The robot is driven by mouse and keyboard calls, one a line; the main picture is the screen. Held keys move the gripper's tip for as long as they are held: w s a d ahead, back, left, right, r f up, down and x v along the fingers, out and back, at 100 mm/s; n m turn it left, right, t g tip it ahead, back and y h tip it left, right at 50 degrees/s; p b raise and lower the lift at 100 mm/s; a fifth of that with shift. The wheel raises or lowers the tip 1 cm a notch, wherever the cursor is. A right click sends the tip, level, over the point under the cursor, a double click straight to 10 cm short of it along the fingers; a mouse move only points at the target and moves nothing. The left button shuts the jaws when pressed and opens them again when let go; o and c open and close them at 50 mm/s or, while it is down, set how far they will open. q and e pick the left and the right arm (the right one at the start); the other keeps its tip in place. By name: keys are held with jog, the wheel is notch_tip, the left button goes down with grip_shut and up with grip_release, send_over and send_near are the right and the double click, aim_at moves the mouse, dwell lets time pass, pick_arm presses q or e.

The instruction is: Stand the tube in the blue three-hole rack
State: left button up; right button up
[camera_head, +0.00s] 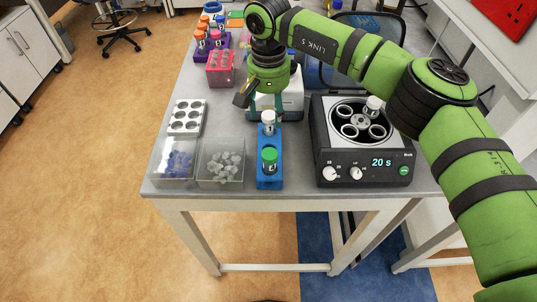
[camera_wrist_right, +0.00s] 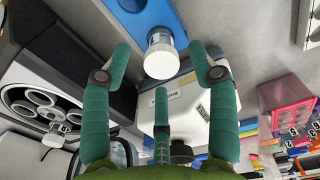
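The blue three-hole rack (camera_head: 263,182) stands near the table's front edge. A white-capped tube (camera_head: 268,121) is upright at the rack's far end, and a green-capped tube (camera_head: 269,157) stands nearer the front. My right gripper (camera_head: 272,106) is just behind and above the white-capped tube. In the right wrist view its teal fingers (camera_wrist_right: 161,58) are spread wide, with the white cap (camera_wrist_right: 159,58) between the tips and no finger touching it; the rack (camera_wrist_right: 143,14) shows beyond. Another white-capped tube (camera_head: 373,105) stands in the black mixer. My left gripper is not in view.
The black mixer (camera_head: 364,176), its display reading 20 s, stands right of the rack. A white device (camera_head: 291,101) is behind it. Clear bins (camera_head: 221,178) of caps and a white well rack (camera_head: 187,117) stand left. A pink rack (camera_head: 220,68) is farther back.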

jog(key=shift+r, duration=0.25)
notch_tip(320, 180, up, 12)
jog(key=shift+f, duration=0.2)
